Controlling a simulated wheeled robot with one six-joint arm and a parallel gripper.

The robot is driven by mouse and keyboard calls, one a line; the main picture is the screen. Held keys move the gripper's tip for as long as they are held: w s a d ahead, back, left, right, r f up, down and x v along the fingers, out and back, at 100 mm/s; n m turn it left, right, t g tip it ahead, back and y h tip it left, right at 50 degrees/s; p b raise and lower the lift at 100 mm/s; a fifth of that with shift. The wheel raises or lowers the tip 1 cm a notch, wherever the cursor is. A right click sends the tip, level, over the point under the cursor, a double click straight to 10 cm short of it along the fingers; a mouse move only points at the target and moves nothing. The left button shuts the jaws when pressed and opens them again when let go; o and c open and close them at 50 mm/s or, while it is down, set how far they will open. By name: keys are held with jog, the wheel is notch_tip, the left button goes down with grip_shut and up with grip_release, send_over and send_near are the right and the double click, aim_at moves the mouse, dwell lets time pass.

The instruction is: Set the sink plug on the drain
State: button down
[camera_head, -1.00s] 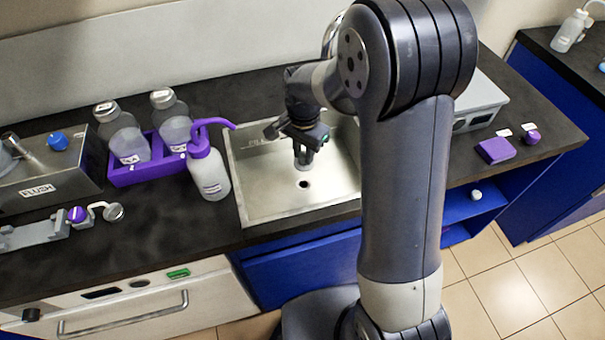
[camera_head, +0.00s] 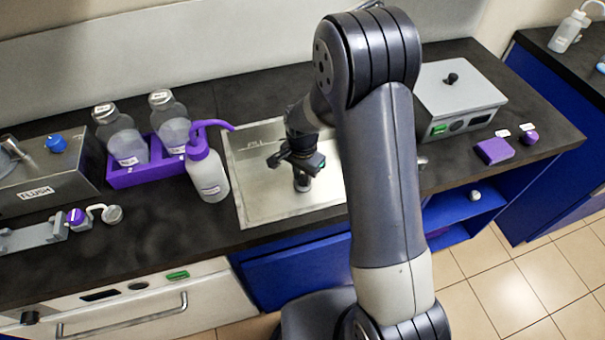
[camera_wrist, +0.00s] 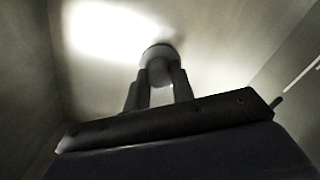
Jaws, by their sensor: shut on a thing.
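My gripper (camera_head: 302,178) reaches down into the steel sink (camera_head: 258,200). The plug sits low, close to the sink floor. I cannot tell whether it touches the floor. The drain hole is hidden in both current views, behind or below the gripper and plug.
A purple wash bottle (camera_head: 206,172) stands at the sink's left edge, its spout reaching toward the basin. Behind it is a purple rack (camera_head: 126,176) with two clear bottles. A grey box (camera_head: 458,98) and a purple block (camera_head: 494,151) are on the counter to the right.

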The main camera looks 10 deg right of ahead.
aim_at(303, 177)
jog(key=c, duration=1.2)
grip_release()
notch_tip(303, 177, up, 12)
jog(key=shift+r, duration=0.1)
